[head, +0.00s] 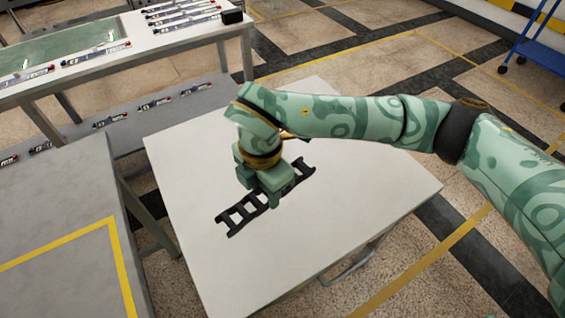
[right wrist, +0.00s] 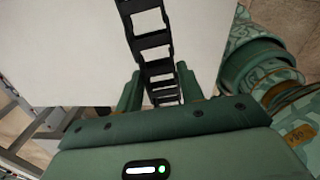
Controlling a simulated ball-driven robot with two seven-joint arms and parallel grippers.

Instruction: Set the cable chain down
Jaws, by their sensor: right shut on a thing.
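The cable chain (head: 243,212) is a black ladder-like strip at the white table (head: 350,190) in the head view. My right gripper (head: 273,190) is shut on it near its middle, and an end of the chain sticks out on either side. In the right wrist view the chain (right wrist: 152,40) runs away between the green fingers of my right gripper (right wrist: 160,92). Whether the chain touches the tabletop or hangs just above it, I cannot tell. My left gripper is not in view.
A grey table with a yellow line (head: 60,225) stands at the left. A workbench (head: 185,42) with several small parts is at the back left. A blue cart (head: 540,50) stands at the far right. The white tabletop around the chain is clear.

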